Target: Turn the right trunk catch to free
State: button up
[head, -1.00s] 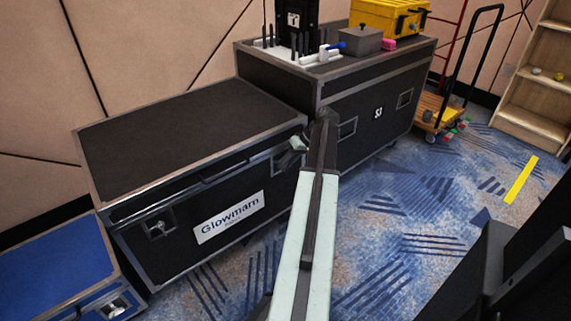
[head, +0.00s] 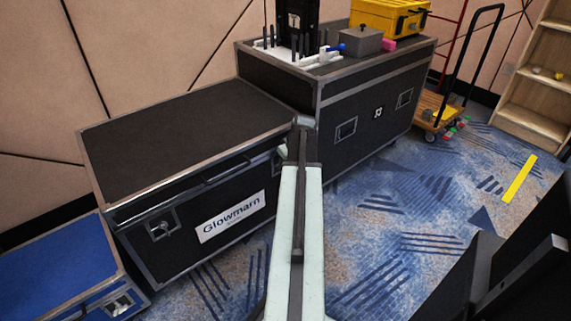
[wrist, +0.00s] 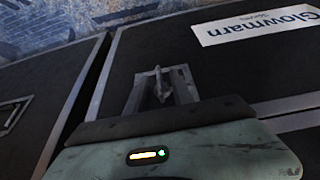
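The trunk is a black case (head: 190,148) with metal edges and a white Glowmarn label (head: 230,216); the label also shows in the wrist view (wrist: 258,24). Its right catch (wrist: 160,88) shows in the wrist view as a square grey metal plate with a narrow raised lever, just beyond my gripper's edge. In the head view my arm hides most of that catch. The left catch (head: 161,226) is in plain view there. My gripper (head: 301,136) is by the trunk's right front. Its fingers are not clear in either view, nor is any contact with the lever.
A larger black case (head: 375,100) stands close on the right, carrying a grey box (head: 355,42) and a yellow case (head: 390,17). A blue case (head: 60,265) is at left. Patterned carpet (head: 400,215) is open in front; a hand truck (head: 440,110) stands farther right.

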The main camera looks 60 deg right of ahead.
jog(key=shift+r, duration=0.1)
jog(key=p+v, duration=0.7)
jog(key=shift+r, duration=0.25)
jog(key=shift+s, duration=0.15)
